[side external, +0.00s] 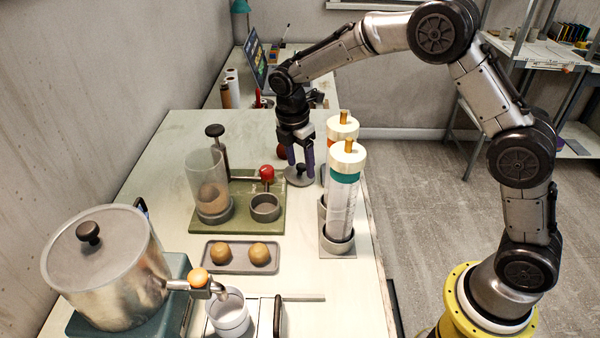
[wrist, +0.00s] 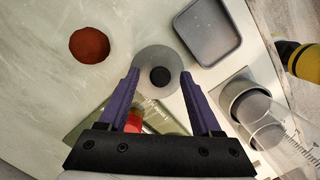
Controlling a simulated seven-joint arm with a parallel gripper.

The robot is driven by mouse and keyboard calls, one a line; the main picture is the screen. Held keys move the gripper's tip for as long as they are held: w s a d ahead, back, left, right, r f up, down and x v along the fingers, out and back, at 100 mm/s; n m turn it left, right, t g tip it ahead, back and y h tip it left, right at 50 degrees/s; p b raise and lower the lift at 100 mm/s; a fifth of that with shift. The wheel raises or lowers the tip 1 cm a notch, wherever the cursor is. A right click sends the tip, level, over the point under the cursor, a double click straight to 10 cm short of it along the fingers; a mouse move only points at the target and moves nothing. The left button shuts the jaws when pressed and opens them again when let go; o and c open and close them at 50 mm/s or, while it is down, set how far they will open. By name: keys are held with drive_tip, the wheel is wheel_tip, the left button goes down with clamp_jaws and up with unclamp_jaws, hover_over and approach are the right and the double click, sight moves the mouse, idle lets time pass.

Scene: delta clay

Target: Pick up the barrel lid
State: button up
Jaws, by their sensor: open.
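The barrel lid (side external: 292,181) is a flat grey disc with a small black knob (wrist: 160,77). It lies on the table at the far end of the green board. In the wrist view the lid (wrist: 158,56) is between and just beyond my fingertips. My gripper (side external: 300,164) points down over the lid with its purple fingers open. In the wrist view the gripper (wrist: 160,73) has one fingertip on either side of the knob, with visible gaps. Whether the fingertips are level with the knob is hard to tell.
Two clear cylinders with cream caps (side external: 347,160) stand close to the right of my gripper. A grey tray (wrist: 234,58) and a reddish-brown ball (wrist: 89,45) lie near the lid. The green board (side external: 240,222) holds a clear barrel (side external: 207,170). A large metal pot (side external: 105,270) stands front left.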

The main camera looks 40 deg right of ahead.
clamp_jaws()
idle(0.3)
